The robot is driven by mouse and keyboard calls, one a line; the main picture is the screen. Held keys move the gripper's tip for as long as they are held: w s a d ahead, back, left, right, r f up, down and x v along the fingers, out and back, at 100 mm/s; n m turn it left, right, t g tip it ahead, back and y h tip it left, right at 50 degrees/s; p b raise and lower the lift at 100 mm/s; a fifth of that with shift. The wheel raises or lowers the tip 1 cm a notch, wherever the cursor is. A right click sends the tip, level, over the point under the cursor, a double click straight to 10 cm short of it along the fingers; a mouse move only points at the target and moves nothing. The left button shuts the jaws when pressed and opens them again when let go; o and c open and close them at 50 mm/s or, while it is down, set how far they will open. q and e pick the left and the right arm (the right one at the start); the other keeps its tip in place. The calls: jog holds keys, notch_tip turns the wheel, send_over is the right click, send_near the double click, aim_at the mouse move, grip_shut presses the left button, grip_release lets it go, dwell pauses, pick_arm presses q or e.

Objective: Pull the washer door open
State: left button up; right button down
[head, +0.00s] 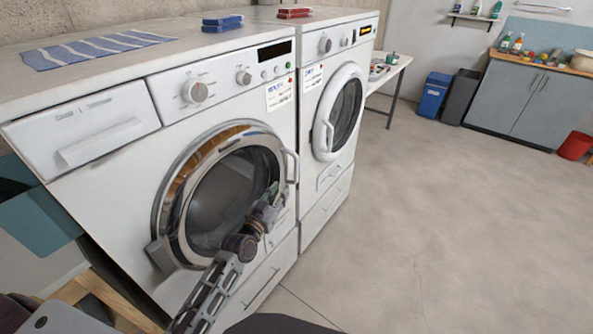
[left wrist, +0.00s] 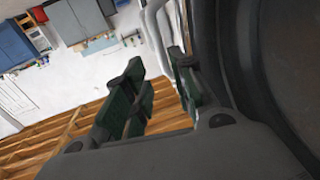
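The washer (head: 120,145) is the nearer white machine on the left in the head view. Its round door (head: 165,200), with a chrome ring and dark glass, looks closed. A pale curved door handle (head: 293,165) stands out on the door's right side. My left gripper (head: 274,192) is in front of the lower right of the glass, close to the handle's lower end. In the left wrist view its two dark green fingers (left wrist: 158,68) are apart. The pale handle (left wrist: 156,38) shows in the gap beyond the fingertips; contact cannot be told. My right gripper is out of view.
A white dryer (head: 345,75) stands right beside the washer. The concrete floor (head: 430,220) in front and to the right is clear.

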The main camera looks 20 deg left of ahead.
aim_at(295, 171)
pick_arm(q)
jog(key=shift+w+d, duration=0.35)
jog(key=shift+w, duration=1.9)
jog(key=shift+w+d, duration=0.35)
jog(key=shift+w, duration=1.85)
jog(key=shift+w+d, duration=0.35)
jog(key=shift+w, duration=1.9)
jog(key=shift+c, duration=0.3)
grip_shut()
